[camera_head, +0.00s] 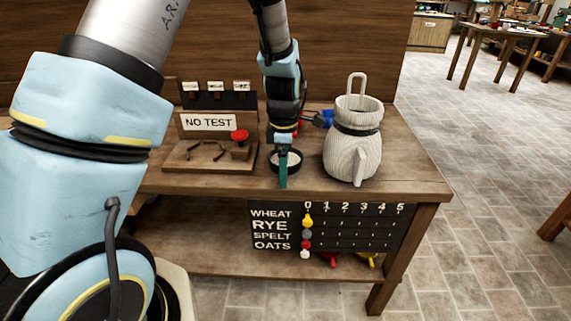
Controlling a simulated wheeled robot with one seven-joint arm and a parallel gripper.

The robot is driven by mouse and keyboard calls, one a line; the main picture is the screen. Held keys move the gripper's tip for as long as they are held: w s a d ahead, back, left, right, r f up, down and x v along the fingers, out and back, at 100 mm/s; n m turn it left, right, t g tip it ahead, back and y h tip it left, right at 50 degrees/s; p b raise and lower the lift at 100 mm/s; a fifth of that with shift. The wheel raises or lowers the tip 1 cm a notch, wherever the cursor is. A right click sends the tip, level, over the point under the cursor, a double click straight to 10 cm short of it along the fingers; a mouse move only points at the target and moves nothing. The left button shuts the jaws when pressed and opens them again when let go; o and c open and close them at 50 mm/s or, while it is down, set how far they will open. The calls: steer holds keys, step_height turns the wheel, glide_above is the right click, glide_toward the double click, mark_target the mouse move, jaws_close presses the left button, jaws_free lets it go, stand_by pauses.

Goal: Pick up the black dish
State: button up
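A small round dish (297,165) with a black rim and a pale inside stands on the wooden bench, left of the big white jug. My gripper (284,168) points down over it, and a teal finger crosses the middle of the dish in the picture. Only one finger shows clearly, so I cannot tell whether it is open or shut, or whether it touches the dish. The gripper hides part of the dish. The dish appears to rest level on the bench.
A ribbed white jug (354,150) with a tall handle stands close on the right. A wooden device with a "NO TEST" sign (209,122) and a red knob (240,136) stands on the left. A grain scoreboard (345,226) hangs below the bench's front edge.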

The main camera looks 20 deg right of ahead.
jaws_close()
stand_by(0.5)
